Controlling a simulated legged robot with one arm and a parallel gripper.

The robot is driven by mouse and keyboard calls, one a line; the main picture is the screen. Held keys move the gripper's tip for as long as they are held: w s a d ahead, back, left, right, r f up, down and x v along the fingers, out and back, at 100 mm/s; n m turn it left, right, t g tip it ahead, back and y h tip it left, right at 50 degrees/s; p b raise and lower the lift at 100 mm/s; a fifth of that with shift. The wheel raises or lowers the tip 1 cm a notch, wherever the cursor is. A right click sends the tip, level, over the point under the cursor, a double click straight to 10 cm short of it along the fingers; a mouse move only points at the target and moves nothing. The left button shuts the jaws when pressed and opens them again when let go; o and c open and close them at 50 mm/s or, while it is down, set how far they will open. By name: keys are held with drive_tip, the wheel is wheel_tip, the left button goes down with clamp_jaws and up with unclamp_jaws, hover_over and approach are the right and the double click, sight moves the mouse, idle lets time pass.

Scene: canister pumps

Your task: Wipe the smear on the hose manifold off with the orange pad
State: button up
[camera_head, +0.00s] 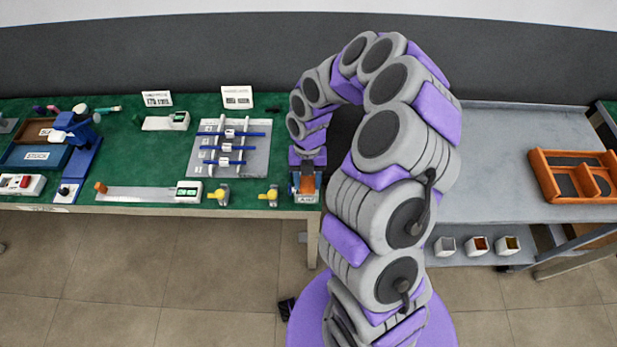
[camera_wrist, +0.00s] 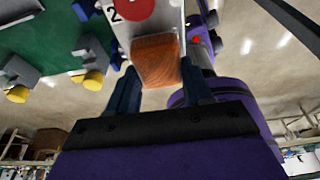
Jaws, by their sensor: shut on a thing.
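My gripper (camera_head: 307,182) is shut on the orange pad (camera_wrist: 157,60), seen between its two dark blue fingers in the wrist view. The gripper is at the front edge of the green bench. Just beyond the pad in the wrist view is a pale block (camera_wrist: 122,30) with a "2" and a round red patch (camera_wrist: 133,7). I cannot tell whether the pad touches this block, or whether the red patch is the smear. A grey board (camera_head: 258,165) with blue rods and white tags lies left of the gripper. I cannot tell which piece is the hose manifold.
Two yellow-handled valves (camera_head: 222,194) (camera_head: 270,195) stand along the bench's front edge, left of my gripper. A white gauge with a long plate (camera_head: 140,193) lies further left. An orange tray (camera_head: 575,160) sits on the grey table (camera_head: 490,150) at right, which is otherwise mostly bare.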

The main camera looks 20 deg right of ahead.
drive_tip(key=shift+a+f, duration=0.15)
drive_tip(key=shift+a, duration=0.1)
drive_tip(key=shift+s, duration=0.1)
drive_tip(key=shift+s+d, duration=0.15)
drive_tip(key=shift+s, duration=0.35)
drive_tip(key=shift+a, duration=0.2)
drive_tip(key=shift+w+d+p, duration=0.2)
drive_tip(key=shift+w+p, duration=0.1)
drive_tip(key=shift+w, duration=0.25)
drive_tip(key=shift+w+d+p, duration=0.2)
drive_tip(key=shift+w+p, duration=0.05)
drive_tip(key=shift+w, duration=0.25)
